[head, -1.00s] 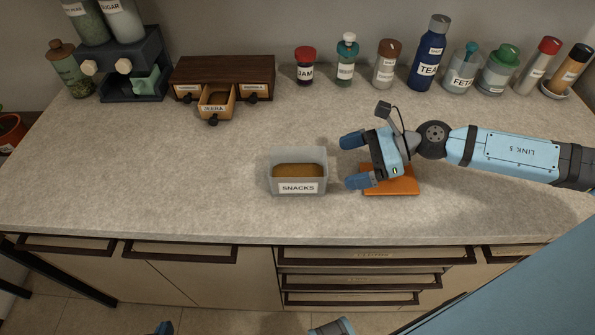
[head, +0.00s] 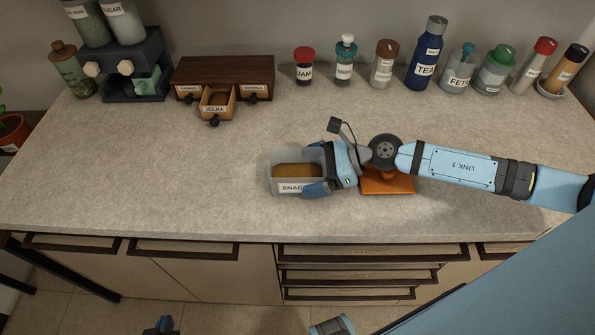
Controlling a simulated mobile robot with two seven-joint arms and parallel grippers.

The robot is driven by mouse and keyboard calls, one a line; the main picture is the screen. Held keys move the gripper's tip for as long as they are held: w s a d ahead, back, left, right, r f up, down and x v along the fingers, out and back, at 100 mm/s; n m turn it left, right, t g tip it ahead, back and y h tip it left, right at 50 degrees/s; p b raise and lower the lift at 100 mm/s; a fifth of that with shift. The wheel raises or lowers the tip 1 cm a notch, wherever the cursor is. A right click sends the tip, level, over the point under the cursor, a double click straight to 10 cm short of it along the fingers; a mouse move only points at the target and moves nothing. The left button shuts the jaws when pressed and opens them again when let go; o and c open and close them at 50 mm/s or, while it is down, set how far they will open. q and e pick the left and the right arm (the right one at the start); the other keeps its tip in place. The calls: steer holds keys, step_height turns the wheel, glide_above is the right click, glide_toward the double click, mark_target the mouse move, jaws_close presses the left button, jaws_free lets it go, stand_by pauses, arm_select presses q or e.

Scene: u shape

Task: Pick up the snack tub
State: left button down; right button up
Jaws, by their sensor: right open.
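The snack tub (head: 281,187) is a grey, open box with brown contents and a label partly reading SNACKS. It stands upright on the counter near the middle of the head view. My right gripper (head: 322,171) is at the tub's right end, fingers pointing left. Its near finger lies in front of the tub and covers the right part of the label; the far finger is at the back right corner. The jaws are open around the tub's right end; I cannot tell whether they touch it. My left gripper (head: 160,326) is only partly seen at the bottom edge.
An orange board (head: 388,183) lies under my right wrist. A small drawer box (head: 225,72) with its middle drawer pulled out stands at the back. Jars and bottles, including the TEA bottle (head: 426,60), line the wall. The counter left of the tub is clear.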

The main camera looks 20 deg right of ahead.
steer(key=c, duration=0.7)
